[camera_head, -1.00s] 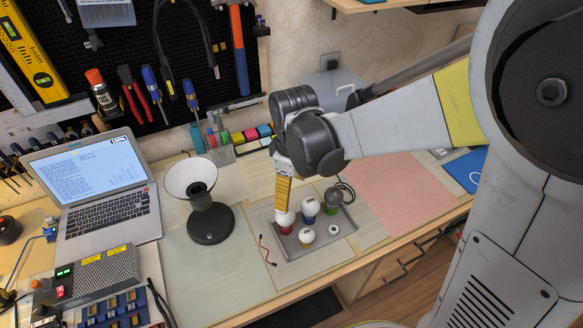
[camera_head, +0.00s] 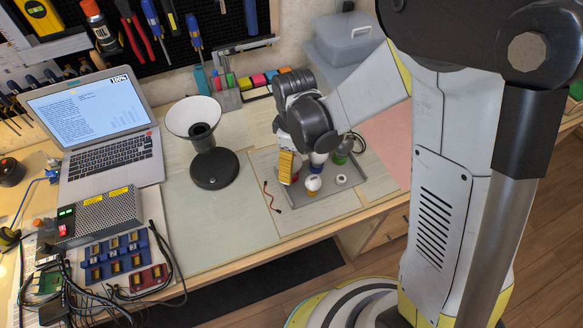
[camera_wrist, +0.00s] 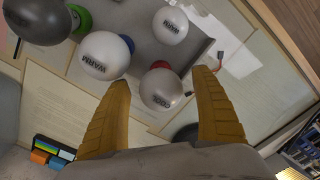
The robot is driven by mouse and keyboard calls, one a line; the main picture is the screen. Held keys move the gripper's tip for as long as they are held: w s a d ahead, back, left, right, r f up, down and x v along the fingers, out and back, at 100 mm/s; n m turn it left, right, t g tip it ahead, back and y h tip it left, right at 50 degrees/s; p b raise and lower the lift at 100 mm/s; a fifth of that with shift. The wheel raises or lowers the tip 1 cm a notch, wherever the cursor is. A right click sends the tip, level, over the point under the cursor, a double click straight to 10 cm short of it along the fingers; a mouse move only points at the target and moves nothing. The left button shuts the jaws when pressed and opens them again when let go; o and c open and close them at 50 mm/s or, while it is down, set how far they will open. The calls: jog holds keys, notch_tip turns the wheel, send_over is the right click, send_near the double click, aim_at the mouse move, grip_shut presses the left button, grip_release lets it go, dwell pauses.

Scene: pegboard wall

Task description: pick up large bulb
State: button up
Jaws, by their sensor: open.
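Several bulbs with coloured bases stand on a grey tray (camera_head: 352,183). In the wrist view, a white bulb marked COOL (camera_wrist: 160,91), on a red base, sits between the tips of my open gripper (camera_wrist: 162,77); I cannot tell whether they touch it. A white bulb marked WARM (camera_wrist: 101,56), on a blue base, is just left of the left finger. Another WARM bulb (camera_wrist: 170,25) and a dark grey bulb (camera_wrist: 38,20), on a green base, are farther off. In the head view my gripper (camera_head: 286,178) points down at the tray's left side and mostly hides the red-based bulb.
A lamp with a white shade (camera_head: 194,118) and a black base stands left of the tray. A laptop (camera_head: 100,130) and component holders (camera_head: 120,255) are farther left. A grey case (camera_head: 343,40) stands behind.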

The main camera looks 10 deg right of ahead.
jog(key=c, duration=1.2)
jog(key=shift+c, duration=0.2)
jog(key=shift+r, duration=0.1)
